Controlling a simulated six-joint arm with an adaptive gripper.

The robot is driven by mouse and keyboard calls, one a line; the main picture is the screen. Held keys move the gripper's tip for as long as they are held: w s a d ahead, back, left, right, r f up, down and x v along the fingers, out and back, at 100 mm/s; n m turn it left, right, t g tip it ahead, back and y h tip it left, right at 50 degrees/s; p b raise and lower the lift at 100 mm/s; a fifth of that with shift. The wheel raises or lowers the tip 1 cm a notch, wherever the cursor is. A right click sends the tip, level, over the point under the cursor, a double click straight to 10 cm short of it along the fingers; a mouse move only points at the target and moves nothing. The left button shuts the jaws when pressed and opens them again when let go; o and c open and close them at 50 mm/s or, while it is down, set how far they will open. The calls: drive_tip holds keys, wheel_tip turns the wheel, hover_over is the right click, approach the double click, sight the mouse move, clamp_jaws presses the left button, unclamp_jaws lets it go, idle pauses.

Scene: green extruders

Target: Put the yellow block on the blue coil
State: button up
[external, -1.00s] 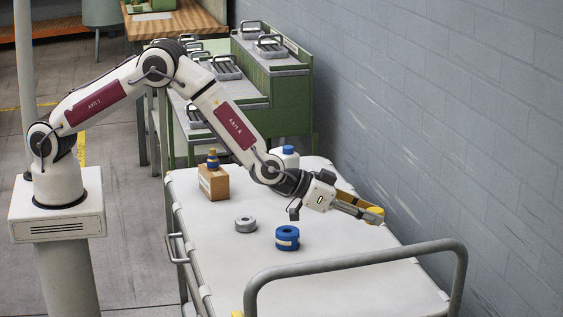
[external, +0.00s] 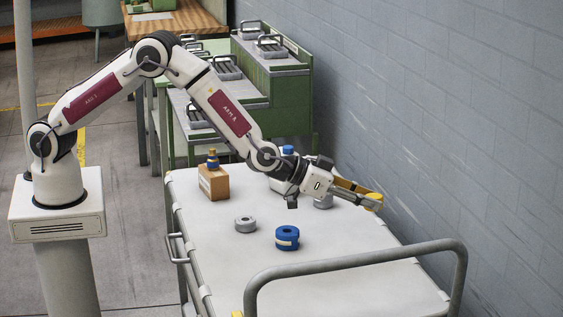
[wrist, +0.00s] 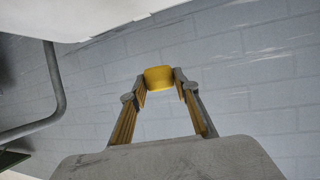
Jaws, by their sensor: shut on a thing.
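The yellow block (external: 374,200) is between the fingertips of my gripper (external: 368,201), held above the right side of the cart top. In the wrist view the yellow block (wrist: 159,78) sits between the two fingertips of my gripper (wrist: 160,84), with the grey wall behind it. My gripper is shut on it and points to the right and slightly down. The blue coil (external: 287,238) rests on the cart top with a pale band on its side. It is to the left of and nearer the camera than the gripper, apart from it.
A metal rail (external: 355,262) edges the near end. A wall stands at right.

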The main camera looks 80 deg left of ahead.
drive_tip(key=s+a+r, duration=0.2)
drive_tip(key=s+a, duration=0.3)
drive_tip(key=s, duration=0.3)
drive_tip(key=shift+r+y, duration=0.3)
drive_tip(key=shift+y, duration=0.1)
drive_tip(key=shift+n, duration=0.3)
drive_tip(key=s+a, duration=0.2)
drive_tip(key=s, duration=0.1)
drive_tip(key=s+a+f, duration=0.1)
drive_tip(key=s+a, duration=0.1)
drive_tip(key=s, duration=0.1)
drive_tip(key=s+a, duration=0.2)
drive_tip(key=s, duration=0.1)
drive_tip(key=shift+s+a+f, duration=0.1)
drive_tip(key=shift+f, duration=0.2)
drive_tip(key=shift+s+a+r+y, duration=0.1)
drive_tip(key=shift+s+a+y, duration=0.1)
drive_tip(key=shift+a+y, duration=0.1)
hover_over(282, 230)
drive_tip(key=shift+f, duration=2.95)
drive_tip(key=shift+f, duration=2.05)
drive_tip(key=shift+f, duration=0.15)
